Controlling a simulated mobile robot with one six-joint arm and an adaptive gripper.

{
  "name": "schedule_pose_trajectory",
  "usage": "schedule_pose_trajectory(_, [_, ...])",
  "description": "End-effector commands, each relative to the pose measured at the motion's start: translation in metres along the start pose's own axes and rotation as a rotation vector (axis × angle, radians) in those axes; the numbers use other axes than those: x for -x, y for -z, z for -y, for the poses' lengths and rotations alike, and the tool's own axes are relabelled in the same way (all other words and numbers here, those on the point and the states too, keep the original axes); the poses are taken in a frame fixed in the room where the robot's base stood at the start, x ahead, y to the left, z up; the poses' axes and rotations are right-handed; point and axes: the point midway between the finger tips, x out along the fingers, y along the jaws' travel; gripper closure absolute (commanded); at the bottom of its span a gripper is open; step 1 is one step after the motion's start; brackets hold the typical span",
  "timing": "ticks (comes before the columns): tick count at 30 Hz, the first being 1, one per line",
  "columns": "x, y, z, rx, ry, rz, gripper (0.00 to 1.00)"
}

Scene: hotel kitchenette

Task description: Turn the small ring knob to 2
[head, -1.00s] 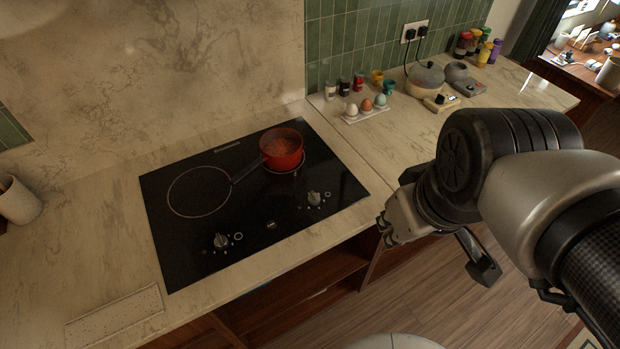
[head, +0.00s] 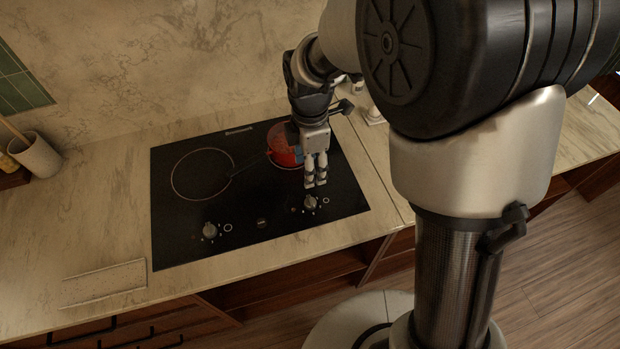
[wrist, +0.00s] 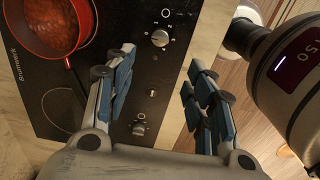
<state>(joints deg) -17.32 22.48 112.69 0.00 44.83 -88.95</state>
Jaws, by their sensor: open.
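The black hob (head: 262,243) has two silver knobs along its front edge. The small ring knob (head: 310,202) is the right one, in front of the ring under the red pan. It also shows in the wrist view (wrist: 160,38), with marks around it too small to read. My gripper (head: 316,184) points down just behind and above this knob in the head view. In the wrist view my gripper (wrist: 162,62) is open and empty, and the knob shows just beyond the gap between its fingers. The left knob (head: 210,230) stands apart in front of the large ring.
The red pan (wrist: 52,28) holds red food; its dark handle points left across the hob, and my wrist partly hides it in the head view. A cream container (head: 35,157) stands far left. The counter (head: 200,285) in front of the hob is mostly clear.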

Motion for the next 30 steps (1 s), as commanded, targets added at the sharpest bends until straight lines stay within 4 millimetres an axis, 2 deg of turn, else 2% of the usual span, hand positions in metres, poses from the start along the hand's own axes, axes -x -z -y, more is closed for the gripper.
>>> schedule_pose_trajectory(1, [-0.013, 0.0, 0.002, -0.001, 0.005, 0.0, 0.51])
schedule_pose_trajectory(9, [-0.073, 0.0, 0.002, -0.003, 0.005, 0.0, 0.51])
schedule_pose_trajectory(18, [-0.131, 0.0, 0.001, -0.004, 0.003, 0.0, 0.51])
schedule_pose_trajectory(24, [-0.151, 0.0, 0.001, -0.004, 0.001, 0.0, 0.51])
schedule_pose_trajectory(30, [-0.154, 0.0, 0.0, -0.004, 0.0, 0.0, 0.51])
